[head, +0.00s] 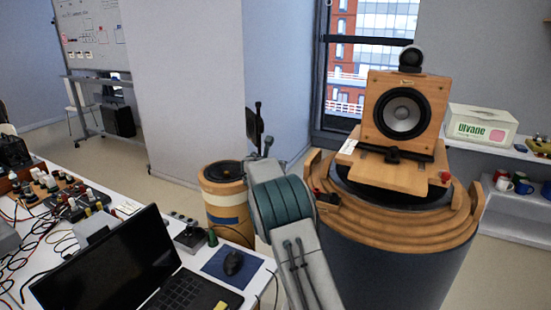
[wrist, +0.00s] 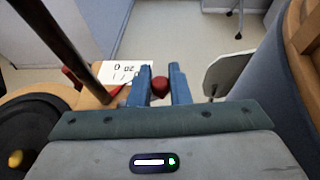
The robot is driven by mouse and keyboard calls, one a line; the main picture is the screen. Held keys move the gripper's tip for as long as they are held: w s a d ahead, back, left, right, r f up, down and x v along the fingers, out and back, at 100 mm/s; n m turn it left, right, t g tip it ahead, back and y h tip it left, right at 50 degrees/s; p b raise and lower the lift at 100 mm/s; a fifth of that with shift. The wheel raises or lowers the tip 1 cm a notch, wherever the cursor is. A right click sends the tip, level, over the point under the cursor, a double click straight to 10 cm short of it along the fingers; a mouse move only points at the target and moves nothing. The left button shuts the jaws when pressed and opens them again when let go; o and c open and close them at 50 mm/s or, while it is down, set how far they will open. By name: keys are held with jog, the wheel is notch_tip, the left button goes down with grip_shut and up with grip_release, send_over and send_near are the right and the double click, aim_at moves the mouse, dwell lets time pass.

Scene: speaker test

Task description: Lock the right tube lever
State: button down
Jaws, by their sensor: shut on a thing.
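In the wrist view, the two blue fingers of my gripper (wrist: 161,86) are closed around a round red knob (wrist: 160,85). The knob sits beside a wooden rim with a white label (wrist: 117,72). The rim surrounds a black disc (wrist: 38,130) with a yellow centre. In the head view, a wooden tube (head: 226,196) with a black top stands left of my arm, and my fingers are hidden there. Whether the held knob belongs to the right tube lever cannot be told. Most of the lever's arm is hidden.
A large round stand (head: 400,265) with wooden rings carries a wooden speaker (head: 403,106), close right of my arm. A dark pole (wrist: 62,50) crosses the wrist view at left. A laptop (head: 115,270) and a cluttered desk (head: 262,272) are at left.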

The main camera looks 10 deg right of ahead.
jog(key=m+g+h+p, duration=0.1)
jog(key=m+p, duration=0.1)
jog(key=s+m+g+h+p, duration=0.1)
jog(key=m+g+h+p, duration=0.1)
jog(key=p, duration=0.1)
jog(key=m+g+h+p, duration=0.1)
jog(key=h+p, duration=0.1)
jog(key=p, duration=0.1)
jog(key=shift+s+a+r+m+g, duration=0.15)
jog(key=shift+s+a+m+g, duration=0.15)
jog(key=shift+s+a+m, duration=0.1)
jog(key=c, duration=1.4)
grip_release()
jog(key=shift+o, duration=0.2)
jog(key=shift+s+a, duration=0.1)
jog(key=b+v, duration=0.2)
jog(key=v, duration=1.1)
jog(key=shift+a+b, duration=0.3)
jog(key=shift+a, duration=0.1)
